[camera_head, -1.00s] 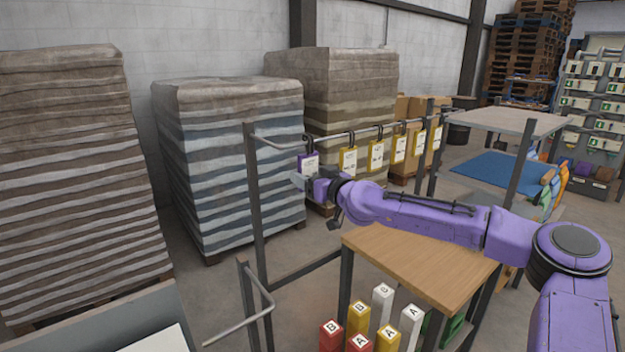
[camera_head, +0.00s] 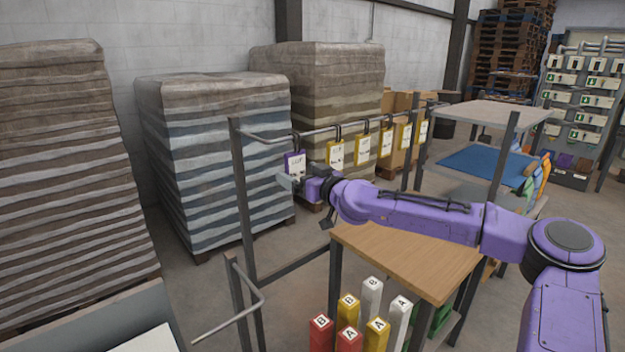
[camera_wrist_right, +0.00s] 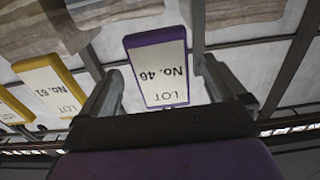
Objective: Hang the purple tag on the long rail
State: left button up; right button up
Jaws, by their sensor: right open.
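The purple tag (camera_head: 294,164), with a white label, hangs by its dark loop from the long rail (camera_head: 312,131), at the left end of a row of yellow tags. It also shows in the right wrist view (camera_wrist_right: 158,70), its label reading "LOT No. 46" upside down. My right gripper (camera_head: 291,183) is just below and in front of the purple tag. Its fingers are open on either side of the tag in the right wrist view (camera_wrist_right: 160,90), with gaps showing at both sides. My left gripper is not in view.
Several yellow tags (camera_head: 335,152) hang to the right on the same rail. A shorter bent rail (camera_head: 230,325) stands at lower left. A wooden table (camera_head: 410,260) and lettered blocks (camera_head: 377,330) are below my right arm. Wrapped stacks (camera_head: 215,150) stand behind.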

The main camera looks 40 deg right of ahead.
jog(key=s+p, duration=0.8)
jog(key=s, duration=0.1)
jog(key=shift+d, duration=0.35)
jog(key=shift+w, duration=0.1)
